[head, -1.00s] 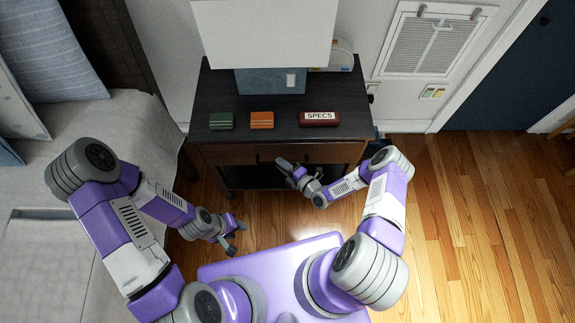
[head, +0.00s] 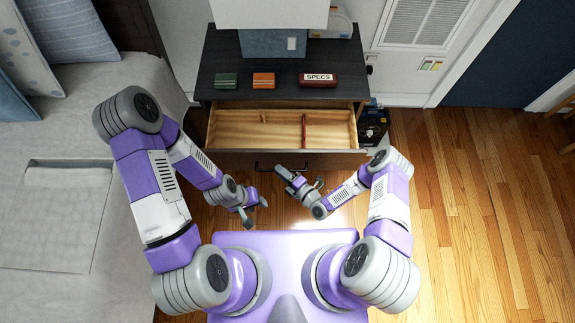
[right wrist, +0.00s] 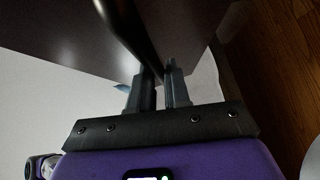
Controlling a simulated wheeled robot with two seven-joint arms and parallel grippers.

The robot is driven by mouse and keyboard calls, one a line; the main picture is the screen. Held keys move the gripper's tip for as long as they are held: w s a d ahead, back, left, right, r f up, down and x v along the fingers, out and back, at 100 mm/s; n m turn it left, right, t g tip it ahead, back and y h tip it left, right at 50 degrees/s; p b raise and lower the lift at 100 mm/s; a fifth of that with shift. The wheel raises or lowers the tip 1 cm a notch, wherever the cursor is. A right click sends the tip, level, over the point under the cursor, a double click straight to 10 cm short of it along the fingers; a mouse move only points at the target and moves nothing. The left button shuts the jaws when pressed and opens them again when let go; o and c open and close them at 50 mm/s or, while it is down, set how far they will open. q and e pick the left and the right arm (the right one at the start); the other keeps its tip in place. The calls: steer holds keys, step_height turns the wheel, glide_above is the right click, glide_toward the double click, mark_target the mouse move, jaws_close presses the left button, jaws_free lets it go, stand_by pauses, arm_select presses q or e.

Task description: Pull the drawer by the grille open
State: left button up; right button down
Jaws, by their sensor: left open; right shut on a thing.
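The drawer (head: 240,160) of the dark desk stands pulled out below the top, on the side of the room with the wall grille (head: 421,20). Its light wood inside shows dividers and looks empty. My right gripper (head: 284,174) is at the drawer's front and shut on its dark bar handle; in the right wrist view the fingers (right wrist: 162,80) close around the handle (right wrist: 128,38). The drawer front fills the upper part of that view. My left gripper (head: 257,211) is open and empty, lower and left of the handle, apart from the drawer.
On the desk top (head: 225,55) lie a green block (head: 226,80), an orange block (head: 264,80) and a red SPECS case (head: 318,80). A bed (head: 60,180) borders the left. A dark device (head: 373,125) stands right of the desk. The wood floor (head: 470,190) is clear at right.

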steer(key=shift+s, duration=0.35)
steer(key=c, duration=1.2)
jaws_free()
steer(key=shift+o, duration=0.2)
steer(key=p+v, duration=0.1)
steer(key=v, duration=0.6)
steer(key=shift+s+d, duration=0.25)
